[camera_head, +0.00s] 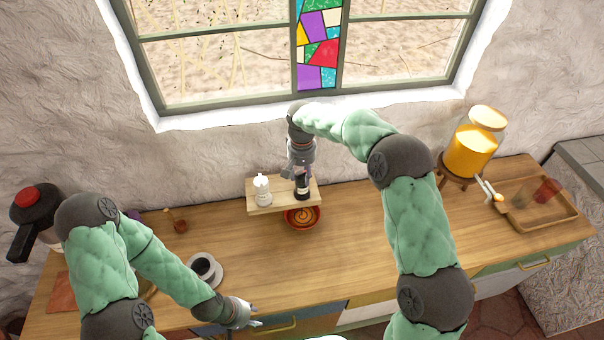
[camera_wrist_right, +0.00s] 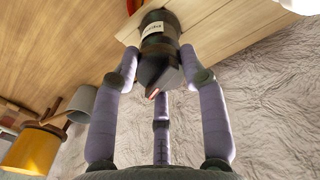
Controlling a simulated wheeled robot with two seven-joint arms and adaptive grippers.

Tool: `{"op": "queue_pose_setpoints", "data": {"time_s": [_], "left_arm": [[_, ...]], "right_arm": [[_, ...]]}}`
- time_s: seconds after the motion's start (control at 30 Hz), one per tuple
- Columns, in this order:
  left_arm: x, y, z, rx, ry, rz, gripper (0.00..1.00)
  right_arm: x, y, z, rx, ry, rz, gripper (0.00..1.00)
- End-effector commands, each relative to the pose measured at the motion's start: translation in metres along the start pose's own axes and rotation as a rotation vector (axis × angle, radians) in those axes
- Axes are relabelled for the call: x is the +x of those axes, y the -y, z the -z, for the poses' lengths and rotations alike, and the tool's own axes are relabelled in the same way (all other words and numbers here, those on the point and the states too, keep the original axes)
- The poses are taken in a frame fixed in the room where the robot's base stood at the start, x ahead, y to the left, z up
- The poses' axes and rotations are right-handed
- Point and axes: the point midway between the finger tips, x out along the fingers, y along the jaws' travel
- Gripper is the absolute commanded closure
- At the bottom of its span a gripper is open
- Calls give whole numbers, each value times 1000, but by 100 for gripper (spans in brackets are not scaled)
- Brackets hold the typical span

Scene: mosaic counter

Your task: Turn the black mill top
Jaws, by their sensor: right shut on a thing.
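The black mill (camera_head: 302,193) stands upright on a small wooden riser (camera_head: 285,206) against the back wall, beside a white mill (camera_head: 263,191). In the right wrist view the black mill's body (camera_wrist_right: 160,42) has a white label, and its dark faceted top (camera_wrist_right: 163,73) has a small red mark. My right gripper (camera_head: 301,173) comes down from above. Its fingers are shut on the black mill top, one on each side, and a third finger shows below it in the wrist view. My left gripper (camera_head: 252,317) is open and empty over the counter's front edge.
An orange patterned bowl (camera_head: 302,218) sits at the riser's front. A cup on a saucer (camera_head: 217,272) is near my left forearm. A black jug (camera_head: 38,215) stands far left. A juice dispenser (camera_head: 470,150) and wooden tray (camera_head: 545,222) are at right. The counter's right-middle is clear.

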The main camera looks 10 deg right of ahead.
Motion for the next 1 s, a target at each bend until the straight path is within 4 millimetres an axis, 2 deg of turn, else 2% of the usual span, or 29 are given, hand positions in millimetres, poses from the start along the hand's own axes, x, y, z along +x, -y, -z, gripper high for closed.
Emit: {"op": "queue_pose_setpoints", "data": {"time_s": [0.23,0.27,0.33,0.77,0.87,1.0], "left_arm": [[0,0,0,0,0,0,60],[0,0,0,0,0,0,60],[0,0,0,0,0,0,60],[0,0,0,0,0,0,60],[0,0,0,0,0,0,60],[0,0,0,0,0,0,60]], "right_arm": [[1,0,0,-1,2,0,90],[1,0,0,-1,2,0,54],[1,0,0,-1,2,0,34],[-4,0,0,-1,-1,0,33],[-15,0,1,-1,-2,0,33],[-40,1,1,-3,-5,1,33]]}}
